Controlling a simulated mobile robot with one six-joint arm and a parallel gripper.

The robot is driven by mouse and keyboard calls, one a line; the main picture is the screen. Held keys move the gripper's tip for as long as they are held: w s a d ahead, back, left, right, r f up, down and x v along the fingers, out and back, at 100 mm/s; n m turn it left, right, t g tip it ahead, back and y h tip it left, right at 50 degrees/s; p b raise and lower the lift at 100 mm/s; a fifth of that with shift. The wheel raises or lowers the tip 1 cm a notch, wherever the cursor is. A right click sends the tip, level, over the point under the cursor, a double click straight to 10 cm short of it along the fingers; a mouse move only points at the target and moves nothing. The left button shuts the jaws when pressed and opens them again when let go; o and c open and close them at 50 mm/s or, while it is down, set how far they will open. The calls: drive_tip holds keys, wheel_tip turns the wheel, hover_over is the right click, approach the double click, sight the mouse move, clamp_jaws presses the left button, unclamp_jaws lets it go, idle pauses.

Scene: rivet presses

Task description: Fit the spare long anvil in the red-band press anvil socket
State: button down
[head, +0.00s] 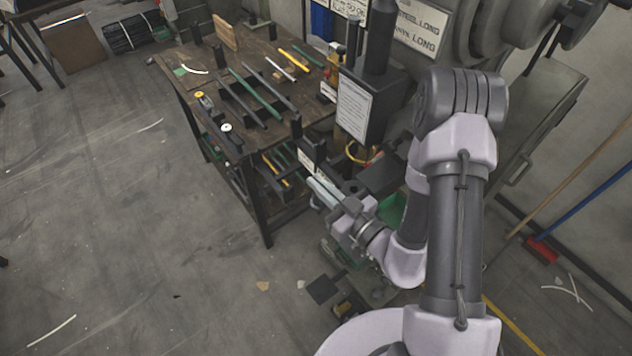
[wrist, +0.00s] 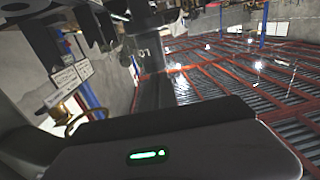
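My gripper (head: 317,187) is low in front of the press, with its pale fingers pointing up and left. I cannot tell whether they are apart or hold something. In the wrist view the gripper's dark body with a green light fills the bottom, and a dark upright shape (wrist: 153,92) rises behind it; I cannot tell what it is. A dark press (head: 362,110) with a white notice stands behind the gripper. No red band shows clearly, and the anvil socket cannot be made out. Several long bars, including a grey one (head: 270,90), lie on the workbench; I cannot identify the spare long anvil.
The wooden workbench (head: 178,65) is at the upper left, with more bars on its lower shelf. A green bin (head: 391,208) is partly hidden by my arm. A blue-handled broom (head: 590,200) leans at the right. Open floor lies at the left.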

drive_tip(key=shift+w+d+p, duration=0.95)
drive_tip(key=shift+w+d, duration=0.15)
drive_tip(key=shift+d, duration=0.6)
drive_tip(key=shift+w+d+p, duration=1)
drive_tip(key=shift+w+d, duration=0.15)
drive_tip(key=shift+d, duration=0.5)
drive_tip(key=shift+w+d+p, duration=0.95)
drive_tip(key=shift+w+d, duration=0.15)
drive_tip(key=shift+d, duration=0.6)
drive_tip(key=shift+w+d+f+b, duration=0.1)
drive_tip(key=shift+f+b, duration=1.15)
drive_tip(key=shift+f, duration=0.8)
drive_tip(key=c, duration=1.6)
unclamp_jaws()
drive_tip(key=shift+o, duration=0.2)
